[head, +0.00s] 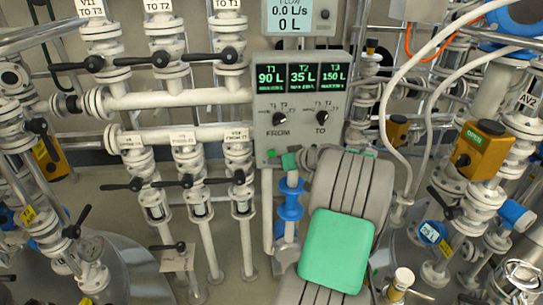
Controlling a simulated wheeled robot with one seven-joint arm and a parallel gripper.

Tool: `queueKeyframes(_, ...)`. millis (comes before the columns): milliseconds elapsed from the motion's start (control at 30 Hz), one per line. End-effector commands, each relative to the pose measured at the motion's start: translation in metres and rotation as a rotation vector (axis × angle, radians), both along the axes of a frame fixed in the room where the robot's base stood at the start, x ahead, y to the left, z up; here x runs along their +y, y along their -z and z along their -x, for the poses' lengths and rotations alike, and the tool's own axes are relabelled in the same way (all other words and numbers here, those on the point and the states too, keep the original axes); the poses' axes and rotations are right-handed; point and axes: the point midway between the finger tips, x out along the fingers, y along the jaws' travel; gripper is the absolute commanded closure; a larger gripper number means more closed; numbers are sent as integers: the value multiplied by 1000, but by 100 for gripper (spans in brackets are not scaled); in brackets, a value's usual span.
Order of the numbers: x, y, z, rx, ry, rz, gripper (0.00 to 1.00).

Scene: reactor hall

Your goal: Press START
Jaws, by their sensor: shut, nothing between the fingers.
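The grey control panel (303,104) stands upright at the centre, with a FROM knob (279,119) and a TO knob (321,117). Its three green readouts show T1 90 L, T2 35 L and T3 150 L. A small green patch (272,153) shows at the panel's lower left edge; I cannot read START on it. My grey arm with a green cover rises in front of the panel's lower right and hides that part. Small grey and green parts lie beside the arm's upper end, close to that patch.
A flow display (290,16) above the panel reads 0.0 L/s and 0 L. White pipes with black-handled valves (165,59) fill the left. An orange valve box marked OPEN (482,149) stands at the right, near hanging white hoses. A blue pipe fitting (290,204) stands just left of my arm.

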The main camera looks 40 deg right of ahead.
Motion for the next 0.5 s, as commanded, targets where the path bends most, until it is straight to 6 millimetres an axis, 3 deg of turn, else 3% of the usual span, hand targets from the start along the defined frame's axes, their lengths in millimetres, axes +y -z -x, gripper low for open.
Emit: queueKeyframes(500,-5,0,-7,0,0,0,100)
